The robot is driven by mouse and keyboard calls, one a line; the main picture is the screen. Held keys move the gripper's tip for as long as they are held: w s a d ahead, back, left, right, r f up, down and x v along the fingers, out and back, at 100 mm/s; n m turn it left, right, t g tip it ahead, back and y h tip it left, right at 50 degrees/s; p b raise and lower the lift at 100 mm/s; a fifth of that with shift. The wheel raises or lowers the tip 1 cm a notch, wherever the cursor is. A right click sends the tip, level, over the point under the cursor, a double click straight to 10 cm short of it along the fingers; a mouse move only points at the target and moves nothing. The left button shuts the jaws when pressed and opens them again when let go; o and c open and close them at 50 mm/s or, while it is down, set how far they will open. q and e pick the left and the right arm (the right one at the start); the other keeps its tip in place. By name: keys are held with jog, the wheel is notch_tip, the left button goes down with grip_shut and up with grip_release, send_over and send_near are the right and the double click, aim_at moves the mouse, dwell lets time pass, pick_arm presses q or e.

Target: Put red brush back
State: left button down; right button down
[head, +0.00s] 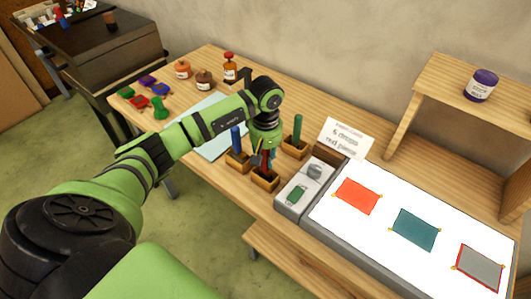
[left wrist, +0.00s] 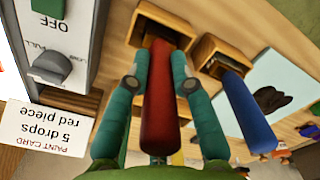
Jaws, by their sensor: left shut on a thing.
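My left gripper (head: 263,157) is shut on the red brush (left wrist: 158,100); its teal fingers press either side of the handle in the left wrist view. The brush's far end meets the opening of a small wooden holder (left wrist: 142,14), also in the head view (head: 265,181). How deep it sits in the holder is hidden. A blue brush (head: 236,138) stands in the holder (head: 238,164) beside it, and also shows in the left wrist view (left wrist: 248,112). A green brush (head: 297,130) stands in another holder (head: 295,151). My right gripper is out of view.
A paint card (head: 343,138) stands behind a grey switch box (head: 300,194). A lit white panel (head: 395,245) with coloured pieces lies to the right. Paint jars (head: 204,80) and a light blue sheet (head: 215,147) lie left. A shelf (head: 455,90) holds a purple jar (head: 481,85).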

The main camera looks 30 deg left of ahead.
pick_arm(q)
jog(key=shift+f, duration=0.5)
jog(key=c, duration=1.1)
grip_release()
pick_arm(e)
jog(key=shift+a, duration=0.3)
